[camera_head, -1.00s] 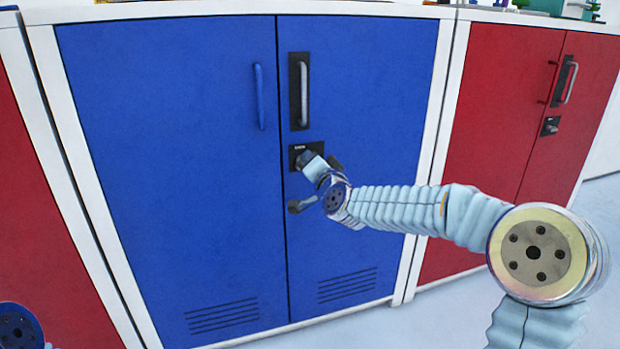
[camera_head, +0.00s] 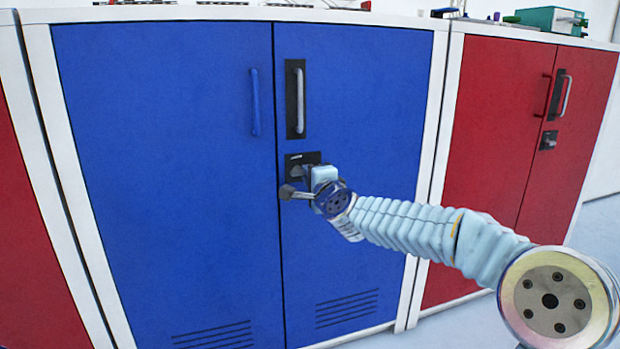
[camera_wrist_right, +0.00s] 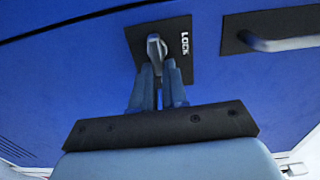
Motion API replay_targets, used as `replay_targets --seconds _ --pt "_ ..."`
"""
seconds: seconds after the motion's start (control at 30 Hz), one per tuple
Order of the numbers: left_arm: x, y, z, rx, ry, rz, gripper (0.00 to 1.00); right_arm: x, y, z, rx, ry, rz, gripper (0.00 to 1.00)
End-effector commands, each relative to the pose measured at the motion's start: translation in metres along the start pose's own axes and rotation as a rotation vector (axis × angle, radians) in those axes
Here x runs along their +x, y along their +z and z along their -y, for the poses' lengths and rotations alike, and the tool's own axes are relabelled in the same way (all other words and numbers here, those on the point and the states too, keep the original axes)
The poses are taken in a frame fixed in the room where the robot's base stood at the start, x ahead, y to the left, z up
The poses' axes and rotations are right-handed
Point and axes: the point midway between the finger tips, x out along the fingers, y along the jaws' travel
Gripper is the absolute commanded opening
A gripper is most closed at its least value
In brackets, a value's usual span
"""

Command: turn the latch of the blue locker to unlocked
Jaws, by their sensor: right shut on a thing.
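The blue locker (camera_head: 165,200) stands in front of me with both doors closed. Its latch plate (camera_head: 312,158) is a black square on the right door, below the handle. In the right wrist view the plate (camera_wrist_right: 180,42) bears the word LOCK, and the grey latch (camera_wrist_right: 154,44) shows at its middle. My right gripper (camera_head: 307,172) is at the latch, shut on it. In the right wrist view my right gripper (camera_wrist_right: 158,72) has its two fingers on either side of the latch's near end. The fingers partly hide the latch. My left gripper is not in view.
A grey handle (camera_head: 299,98) on a black backing sits just above the latch plate. A blue handle (camera_head: 254,102) is on the left door. A red locker (camera_head: 500,130) stands to the right. Tools and a green box (camera_head: 548,19) lie on top.

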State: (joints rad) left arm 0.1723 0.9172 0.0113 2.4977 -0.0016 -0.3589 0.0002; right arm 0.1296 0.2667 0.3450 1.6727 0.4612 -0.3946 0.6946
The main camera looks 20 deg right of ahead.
Motion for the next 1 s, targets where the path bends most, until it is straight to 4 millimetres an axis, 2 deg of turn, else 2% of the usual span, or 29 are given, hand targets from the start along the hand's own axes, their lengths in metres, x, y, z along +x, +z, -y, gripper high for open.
replay_targets --seconds 0.53,0.57,0.7,1.0 --pt "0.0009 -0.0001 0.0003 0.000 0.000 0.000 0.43 0.0002 -0.0009 -0.0009 0.025 0.000 -0.002 0.00" --pt "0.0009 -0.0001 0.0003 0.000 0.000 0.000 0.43 0.0002 -0.0009 -0.0009 0.025 0.000 -0.002 0.16" --pt "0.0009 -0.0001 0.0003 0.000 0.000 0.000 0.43 0.0002 -0.0007 -0.0009 0.024 0.000 -0.001 0.37" --pt "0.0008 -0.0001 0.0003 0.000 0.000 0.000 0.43 -0.0011 -0.0004 -0.0005 0.023 0.000 -0.001 0.38"
